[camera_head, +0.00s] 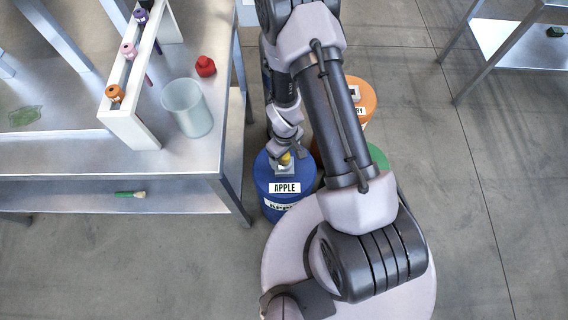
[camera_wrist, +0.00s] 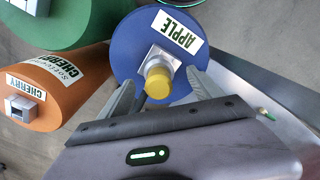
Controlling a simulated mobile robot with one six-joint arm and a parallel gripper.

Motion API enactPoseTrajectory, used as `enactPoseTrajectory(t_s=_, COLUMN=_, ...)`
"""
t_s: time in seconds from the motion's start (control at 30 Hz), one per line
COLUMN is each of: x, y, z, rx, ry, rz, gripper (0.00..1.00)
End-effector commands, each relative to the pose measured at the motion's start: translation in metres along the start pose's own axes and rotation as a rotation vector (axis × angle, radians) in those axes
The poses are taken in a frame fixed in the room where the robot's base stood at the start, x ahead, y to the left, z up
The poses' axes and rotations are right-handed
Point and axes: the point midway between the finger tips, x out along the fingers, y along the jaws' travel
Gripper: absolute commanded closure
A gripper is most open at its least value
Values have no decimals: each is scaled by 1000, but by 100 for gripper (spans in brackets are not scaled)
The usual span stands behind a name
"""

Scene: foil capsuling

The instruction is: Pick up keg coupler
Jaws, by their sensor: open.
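The keg coupler (camera_wrist: 157,76) has a square silver base and a yellow round top. It sits on top of the blue keg labelled APPLE (camera_wrist: 133,32). In the head view the coupler (camera_head: 285,160) shows on the blue keg (camera_head: 268,180), partly hidden by my arm. My gripper (camera_wrist: 160,82) is open, with one finger on each side of the coupler's yellow top. Gaps show between the fingers and the yellow top in the wrist view. In the head view my gripper (camera_head: 292,152) is just above the blue keg.
An orange keg labelled CHERRY (camera_wrist: 68,85) and a green keg (camera_wrist: 75,25) stand beside the blue one. A metal table (camera_head: 190,160) to the left bears a translucent cup (camera_head: 188,108), a red object (camera_head: 205,67) and a white rack (camera_head: 130,120).

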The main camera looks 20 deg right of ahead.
Motion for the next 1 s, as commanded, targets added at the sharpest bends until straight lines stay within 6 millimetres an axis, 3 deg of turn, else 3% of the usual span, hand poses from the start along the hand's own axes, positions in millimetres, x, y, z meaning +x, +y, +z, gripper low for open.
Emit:
enactPoseTrajectory(t_s=0.2, x=47, y=3, z=-6, rx=0, ry=-1, rz=0, gripper=25)
enactPoseTrajectory(t_s=0.43, x=45, y=3, z=-6, rx=1, ry=-1, rz=0, gripper=25)
enactPoseTrajectory(t_s=0.8, x=44, y=3, z=-6, rx=1, ry=-1, rz=0, gripper=98)
enactPoseTrajectory(t_s=1.0, x=44, y=3, z=-6, rx=1, ry=-1, rz=0, gripper=100)
